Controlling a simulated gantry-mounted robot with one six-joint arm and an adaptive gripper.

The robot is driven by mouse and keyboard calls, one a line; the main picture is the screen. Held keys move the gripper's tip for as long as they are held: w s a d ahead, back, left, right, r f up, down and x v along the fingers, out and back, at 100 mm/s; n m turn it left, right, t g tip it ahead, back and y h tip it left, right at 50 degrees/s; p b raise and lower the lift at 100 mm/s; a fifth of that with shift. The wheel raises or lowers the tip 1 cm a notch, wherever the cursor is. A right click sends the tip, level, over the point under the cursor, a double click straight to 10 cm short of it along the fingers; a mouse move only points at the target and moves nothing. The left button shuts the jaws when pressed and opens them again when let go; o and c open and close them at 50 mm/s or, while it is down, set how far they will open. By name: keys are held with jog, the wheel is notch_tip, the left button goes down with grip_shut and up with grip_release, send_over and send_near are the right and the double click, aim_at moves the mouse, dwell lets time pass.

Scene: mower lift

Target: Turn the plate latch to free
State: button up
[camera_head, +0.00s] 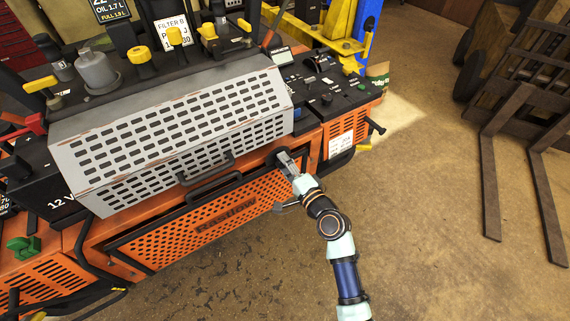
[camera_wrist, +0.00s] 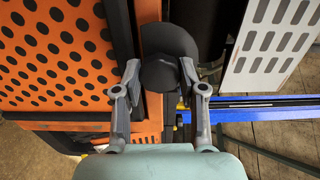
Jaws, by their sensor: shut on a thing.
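The plate latch (camera_wrist: 160,75) is a dark, rounded knob on the orange frame, in the middle of the wrist view. My gripper (camera_wrist: 160,82) is shut on it, with one grey finger on each side of the knob. In the head view my gripper (camera_head: 287,163) meets the machine's front at the upper right corner of the orange perforated plate (camera_head: 160,237), and the latch is mostly hidden behind the fingers there. The plate hangs on the front of the mower and carries a black handle (camera_head: 215,187) along its top edge. I cannot tell the latch's turn angle.
A grey perforated cover (camera_head: 180,130) juts out above the plate, close to my gripper. An orange side panel (camera_head: 345,130) with a white label is to the right. Forklift forks (camera_head: 490,180) stand at the right. The floor (camera_head: 430,250) in front is clear.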

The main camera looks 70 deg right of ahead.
jog(key=o, duration=1.1)
jog(key=shift+o, duration=0.2)
jog(key=v, duration=1.2)
